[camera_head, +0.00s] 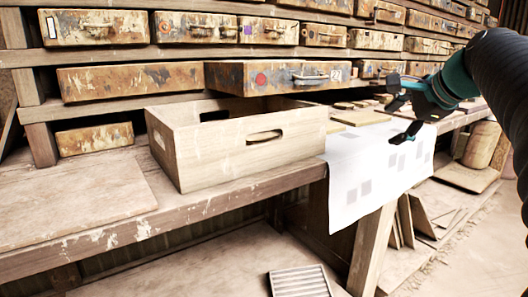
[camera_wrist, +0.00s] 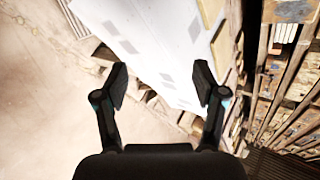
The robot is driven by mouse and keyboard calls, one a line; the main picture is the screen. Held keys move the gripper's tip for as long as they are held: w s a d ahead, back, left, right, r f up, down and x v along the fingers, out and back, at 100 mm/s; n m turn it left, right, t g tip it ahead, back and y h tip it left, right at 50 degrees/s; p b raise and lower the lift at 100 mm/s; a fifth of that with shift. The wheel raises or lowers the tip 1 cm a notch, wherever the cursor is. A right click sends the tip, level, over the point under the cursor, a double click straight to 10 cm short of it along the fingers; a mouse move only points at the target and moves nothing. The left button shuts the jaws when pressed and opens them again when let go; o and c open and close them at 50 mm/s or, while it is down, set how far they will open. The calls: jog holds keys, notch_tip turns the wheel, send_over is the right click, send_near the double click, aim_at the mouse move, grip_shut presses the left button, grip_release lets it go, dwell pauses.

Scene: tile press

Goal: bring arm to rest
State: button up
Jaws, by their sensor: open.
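My gripper (camera_head: 402,112) is at the right of the head view, above the right part of the bench. Its fingers are apart with nothing between them. In the wrist view my gripper (camera_wrist: 161,88) also shows open and empty, with a white patterned sheet (camera_wrist: 165,40) beyond the fingertips. In the head view this sheet (camera_head: 365,165) lies on the bench and hangs over its front edge. The gripper is apart from the wooden crate (camera_head: 255,150), which stands to its left.
The wooden bench (camera_head: 200,205) runs across the view, with a flat board (camera_head: 70,195) at the left. Shelves of rusty metal drawers (camera_head: 130,78) stand behind it. A slotted grate (camera_head: 300,281) lies below. Panels (camera_head: 432,215) lean under the bench at right.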

jog(key=s+a+f+n+g+h, duration=0.1)
jog(key=s+a+f+n, duration=0.3)
jog(key=s+f+n, duration=0.2)
jog(key=s+a+f+n+g+h, duration=0.1)
jog(key=s+a+f+n, duration=0.3)
jog(key=s+f, duration=0.7)
jog(key=s+a+f+n+g+h, duration=0.1)
jog(key=s+a+f+n+g, duration=0.1)
jog(key=s+a+f+n, duration=0.2)
jog(key=s+f+n, duration=0.3)
jog(key=s+f, duration=0.2)
jog(key=f, duration=0.3)
jog(key=shift+s+a+n, duration=0.15)
jog(key=shift+a+n, duration=0.15)
